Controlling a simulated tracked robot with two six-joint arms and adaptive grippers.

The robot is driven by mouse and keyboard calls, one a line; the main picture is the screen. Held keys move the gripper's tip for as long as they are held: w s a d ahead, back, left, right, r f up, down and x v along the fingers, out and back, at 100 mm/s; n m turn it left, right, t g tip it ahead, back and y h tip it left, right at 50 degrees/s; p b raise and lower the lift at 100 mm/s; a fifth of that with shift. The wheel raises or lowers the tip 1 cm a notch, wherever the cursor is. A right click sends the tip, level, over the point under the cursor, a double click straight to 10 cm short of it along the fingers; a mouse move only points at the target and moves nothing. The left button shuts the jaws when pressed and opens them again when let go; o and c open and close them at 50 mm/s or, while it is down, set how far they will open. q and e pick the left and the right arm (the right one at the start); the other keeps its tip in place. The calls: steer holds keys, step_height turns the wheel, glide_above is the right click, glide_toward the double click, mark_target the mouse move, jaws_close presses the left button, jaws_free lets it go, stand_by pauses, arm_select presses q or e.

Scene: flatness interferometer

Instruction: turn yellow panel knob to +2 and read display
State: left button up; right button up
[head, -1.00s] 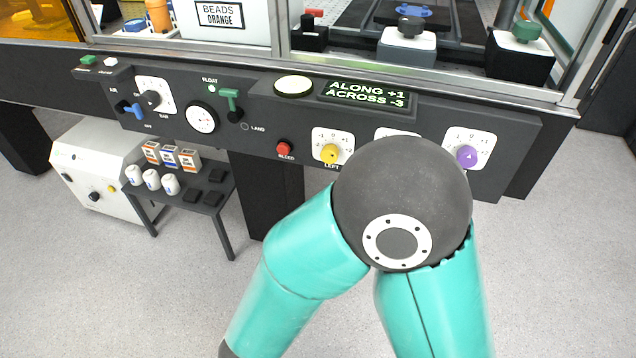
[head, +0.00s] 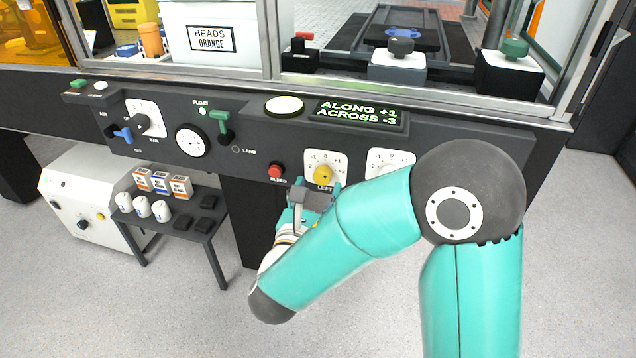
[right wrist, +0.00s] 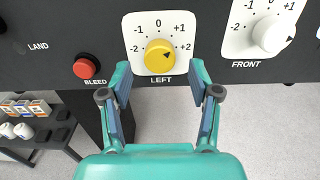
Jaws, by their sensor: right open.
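The yellow knob (head: 323,174) sits on a white dial labelled LEFT on the dark panel. In the right wrist view the yellow knob (right wrist: 160,53) has a dark triangular mark right of its centre, pointing roughly right, toward the +2 side; the exact setting is hard to tell. The display (head: 358,112) reads ALONG +1, ACROSS -3. My right gripper (head: 316,188) is just below the knob. In the right wrist view my right gripper (right wrist: 160,78) is open and empty, its fingers apart on either side below the knob. My left gripper is out of view.
A red BLEED button (right wrist: 87,67) lies left of the dial and a white FRONT knob (right wrist: 273,35) lies right of it. A green FLOAT lever (head: 219,118) is further left.

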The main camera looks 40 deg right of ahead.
mark_target(321, 180)
steer(key=shift+x, duration=1.65)
steer(key=c, duration=1)
steer(key=shift+a, duration=0.45)
steer(key=shift+c, duration=0.8)
steer(key=shift+d, duration=0.3)
steer(key=shift+d+f+m+b, duration=0.1)
steer(key=shift+m+b, duration=0.4)
steer(key=shift+b, duration=0.35)
steer(key=m+b, duration=0.5)
steer(key=b, duration=0.1)
steer(key=shift+f+b, duration=0.1)
steer(key=shift+b, duration=0.3)
steer(key=shift+r+m+b, duration=0.25)
steer(key=shift+m+b, duration=1.25)
steer(key=shift+m, duration=0.1)
